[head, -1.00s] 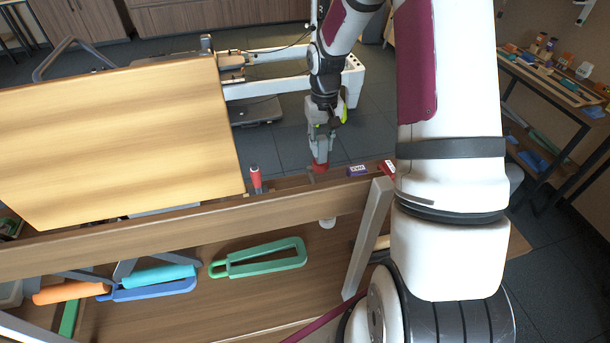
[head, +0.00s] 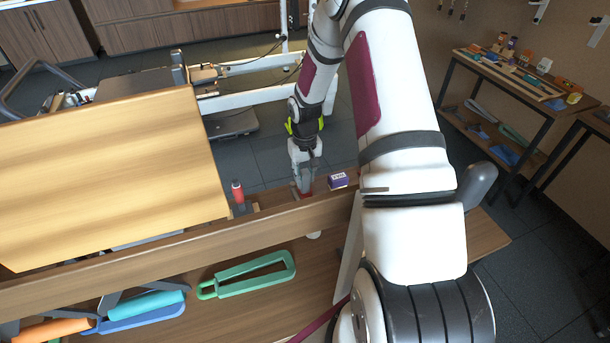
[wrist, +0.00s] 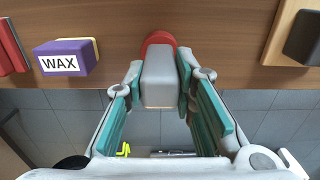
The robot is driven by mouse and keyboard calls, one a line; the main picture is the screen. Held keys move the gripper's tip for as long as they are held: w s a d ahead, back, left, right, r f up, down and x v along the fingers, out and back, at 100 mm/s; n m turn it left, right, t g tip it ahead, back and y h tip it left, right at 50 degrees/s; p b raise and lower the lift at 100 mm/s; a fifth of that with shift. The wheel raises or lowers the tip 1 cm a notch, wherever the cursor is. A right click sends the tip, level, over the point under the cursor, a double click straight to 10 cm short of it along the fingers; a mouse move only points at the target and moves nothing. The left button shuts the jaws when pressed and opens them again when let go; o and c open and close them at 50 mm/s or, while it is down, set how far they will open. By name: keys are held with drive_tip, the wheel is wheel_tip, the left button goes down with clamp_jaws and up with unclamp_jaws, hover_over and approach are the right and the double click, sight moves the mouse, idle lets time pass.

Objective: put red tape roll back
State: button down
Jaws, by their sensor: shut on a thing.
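In the wrist view the red tape roll (wrist: 159,38) shows as a red curved rim just beyond my fingertips, over the brown wooden surface. My gripper (wrist: 160,80) is shut on it, and the pale grey block between the fingers hides most of it. In the head view my gripper (head: 303,180) points down at the narrow wooden shelf behind the long front board, with a reddish patch of the roll (head: 305,192) at its tip. Whether the roll touches the shelf cannot be told.
A purple WAX box (head: 338,180) stands right of my gripper, and a red bottle (head: 238,192) stands to its left. The wrist view also shows a red box (wrist: 10,48) and a black block (wrist: 303,38). The long front board (head: 150,250) stands before the shelf.

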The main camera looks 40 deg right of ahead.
drive_tip(key=shift+f, duration=0.1)
drive_tip(key=c, duration=1.3)
unclamp_jaws()
drive_tip(key=shift+c, duration=0.2)
